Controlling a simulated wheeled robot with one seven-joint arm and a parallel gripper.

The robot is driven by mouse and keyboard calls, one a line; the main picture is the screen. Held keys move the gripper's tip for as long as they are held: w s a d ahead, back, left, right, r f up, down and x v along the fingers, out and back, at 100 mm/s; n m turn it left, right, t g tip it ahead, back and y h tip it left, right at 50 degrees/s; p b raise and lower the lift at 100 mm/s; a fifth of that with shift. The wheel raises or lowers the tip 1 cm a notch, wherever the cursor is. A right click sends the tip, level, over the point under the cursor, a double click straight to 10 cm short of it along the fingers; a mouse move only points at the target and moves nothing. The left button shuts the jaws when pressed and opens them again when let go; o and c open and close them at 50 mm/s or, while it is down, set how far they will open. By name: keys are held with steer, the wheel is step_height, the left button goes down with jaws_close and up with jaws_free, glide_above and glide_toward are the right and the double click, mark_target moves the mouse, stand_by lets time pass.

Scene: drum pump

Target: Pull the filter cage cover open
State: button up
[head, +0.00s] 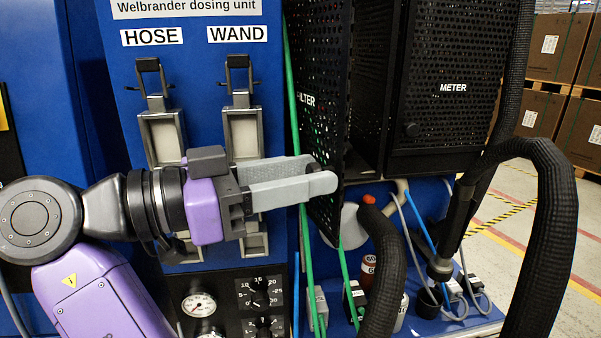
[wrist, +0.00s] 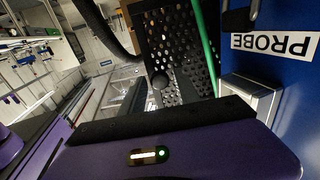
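The filter cage cover (head: 318,75) is a black perforated panel with a partly hidden FILTER label. In the head view it stands turned out at a steep angle to the meter cage's front. My gripper (head: 322,175) reaches in from the left, its grey fingertips overlapping the cover's lower part near its right edge. The fingers look parted, with the far finger's ribbed inner face showing. I see nothing held between them; contact with the cover cannot be told.
The meter cage (head: 445,60) with its knob stands right of the cover. Green tubes (head: 294,120) run down beside the cover. Thick black hoses (head: 385,260) rise below and right. The hose and wand holders (head: 240,135) are behind my gripper. A PROBE label (wrist: 272,45) shows in the wrist view.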

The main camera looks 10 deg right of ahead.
stand_by(0.3)
steer(key=shift+b+v, duration=0.65)
steer(key=shift+v, duration=3.25)
steer(key=shift+s, duration=0.15)
